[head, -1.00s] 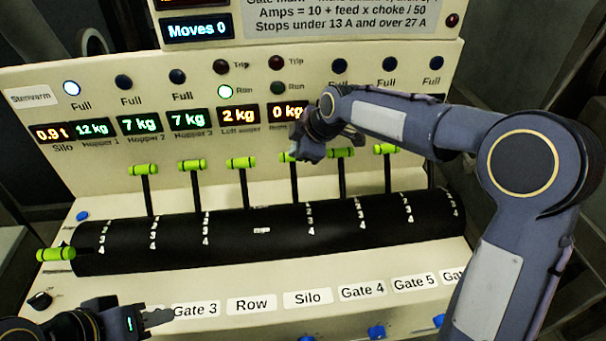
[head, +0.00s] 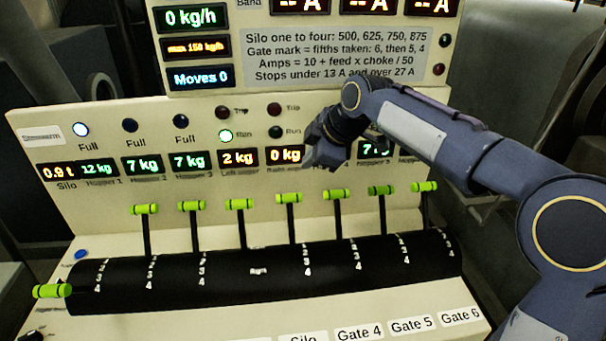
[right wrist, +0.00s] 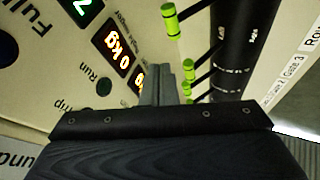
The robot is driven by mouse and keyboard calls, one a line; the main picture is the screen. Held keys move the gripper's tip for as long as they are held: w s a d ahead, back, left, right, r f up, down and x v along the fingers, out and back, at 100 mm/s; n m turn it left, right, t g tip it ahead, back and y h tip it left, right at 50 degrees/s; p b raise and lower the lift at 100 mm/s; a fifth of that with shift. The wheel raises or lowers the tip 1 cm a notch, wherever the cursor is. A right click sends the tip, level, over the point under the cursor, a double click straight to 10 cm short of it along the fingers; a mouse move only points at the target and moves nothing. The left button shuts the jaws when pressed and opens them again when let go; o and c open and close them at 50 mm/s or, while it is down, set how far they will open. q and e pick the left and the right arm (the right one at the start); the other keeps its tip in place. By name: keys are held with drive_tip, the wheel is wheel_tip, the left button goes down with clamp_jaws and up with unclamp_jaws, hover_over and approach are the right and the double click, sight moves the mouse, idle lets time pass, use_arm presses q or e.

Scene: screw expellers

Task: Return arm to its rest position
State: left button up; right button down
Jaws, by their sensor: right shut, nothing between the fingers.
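My right arm comes in from the right, and its gripper (head: 318,160) hangs in front of the upright panel (head: 60,190), just right of the orange 0 kg display (head: 285,155). The gripper is above the row of green-handled levers and looks apart from the nearest handle (head: 334,195). In the right wrist view the fingers (right wrist: 160,85) are together with nothing between them. The arm hides part of the display row and lamps on the right. My left gripper is out of view.
Several green-handled levers, such as one at the left (head: 145,209), rise from a black curved cover (head: 225,280) marked with numbers. One handle (head: 52,291) sticks out at the cover's left end. White gate labels (head: 410,326) lie in front. A readout box (head: 300,85) stands above.

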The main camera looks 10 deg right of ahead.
drive_tip(key=s+d+f+m, duration=0.1)
drive_tip(key=s+d+m, duration=0.35)
drive_tip(key=s, duration=0.25)
drive_tip(key=s+d+f+m, duration=0.1)
drive_tip(key=s+d+m, duration=0.2)
drive_tip(key=s+d, duration=0.3)
drive_tip(key=s+f+m, duration=0.5)
drive_tip(key=s+f, duration=0.1)
drive_tip(key=s, duration=0.4)
drive_tip(key=s+f+m, duration=0.5)
drive_tip(key=s+m, duration=0.1)
drive_tip(key=s, duration=0.4)
drive_tip(key=shift+s+d+f+h, duration=0.3)
drive_tip(key=shift+s+d+f, duration=0.05)
drive_tip(key=shift+d, duration=0.05)
